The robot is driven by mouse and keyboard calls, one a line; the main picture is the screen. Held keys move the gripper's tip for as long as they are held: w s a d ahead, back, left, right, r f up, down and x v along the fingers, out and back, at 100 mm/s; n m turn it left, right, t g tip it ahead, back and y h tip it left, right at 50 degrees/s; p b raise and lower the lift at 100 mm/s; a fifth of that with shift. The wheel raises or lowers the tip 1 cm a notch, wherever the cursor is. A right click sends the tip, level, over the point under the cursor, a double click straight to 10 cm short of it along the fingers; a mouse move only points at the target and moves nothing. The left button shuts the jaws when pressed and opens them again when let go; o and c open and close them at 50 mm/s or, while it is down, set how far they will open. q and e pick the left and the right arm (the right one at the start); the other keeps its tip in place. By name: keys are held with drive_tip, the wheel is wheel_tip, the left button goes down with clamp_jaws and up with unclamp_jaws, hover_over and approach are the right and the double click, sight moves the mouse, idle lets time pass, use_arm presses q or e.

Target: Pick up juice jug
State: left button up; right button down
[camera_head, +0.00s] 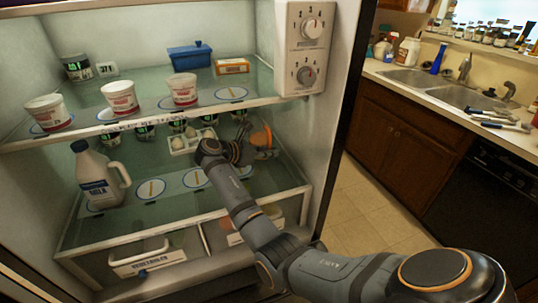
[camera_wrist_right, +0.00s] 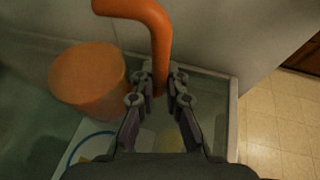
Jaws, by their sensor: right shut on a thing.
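The orange juice jug (camera_head: 261,136) stands inside the open fridge, at the right end of the middle shelf. My right gripper (camera_head: 245,150) reaches in beside it and partly hides it. In the right wrist view, the jug's round orange body (camera_wrist_right: 88,80) is at the left, and its curved orange handle (camera_wrist_right: 150,25) runs down between the fingertips of my right gripper (camera_wrist_right: 161,80). The fingers are shut on the handle. Whether the jug touches the shelf is hard to tell. My left gripper is not in view.
A white milk jug (camera_head: 98,178) stands on the middle shelf at left. An egg carton (camera_head: 190,142) is left of my gripper. White tubs (camera_head: 120,98) line the upper shelf overhead. The fridge's side wall (camera_head: 325,150) is close on the right.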

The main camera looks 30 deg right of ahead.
drive_tip(key=shift+r, duration=0.9)
drive_tip(key=shift+a+r, duration=0.1)
drive_tip(key=shift+a, duration=0.15)
drive_tip(key=w+a+b, duration=0.4)
drive_tip(key=a, duration=1.3)
drive_tip(key=shift+w, duration=0.1)
